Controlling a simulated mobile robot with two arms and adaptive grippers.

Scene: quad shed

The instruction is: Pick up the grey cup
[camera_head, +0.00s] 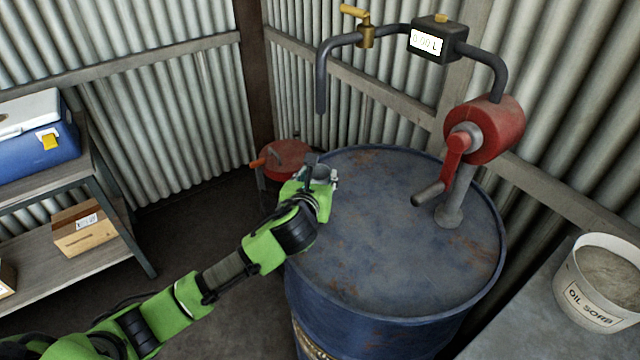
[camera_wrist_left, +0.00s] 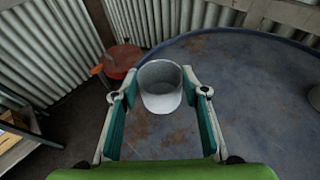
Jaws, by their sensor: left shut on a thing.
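The grey cup (camera_wrist_left: 160,90) shows between the two fingers of my left gripper (camera_wrist_left: 160,98) in the left wrist view, its open mouth facing up. My left gripper (camera_head: 320,180) is shut on it. In the head view the cup (camera_head: 322,173) is small and partly hidden by the gripper, over the left edge of the blue drum's top. I cannot tell whether its base touches the drum. My right gripper is not in view.
The rusty blue drum (camera_head: 390,250) bears a red hand pump (camera_head: 490,130) with a pipe curving above. A red can (camera_head: 290,155) stands behind the gripper. A shelf (camera_head: 100,250) is at left, a white bucket (camera_head: 590,310) at right. The drum top's middle is clear.

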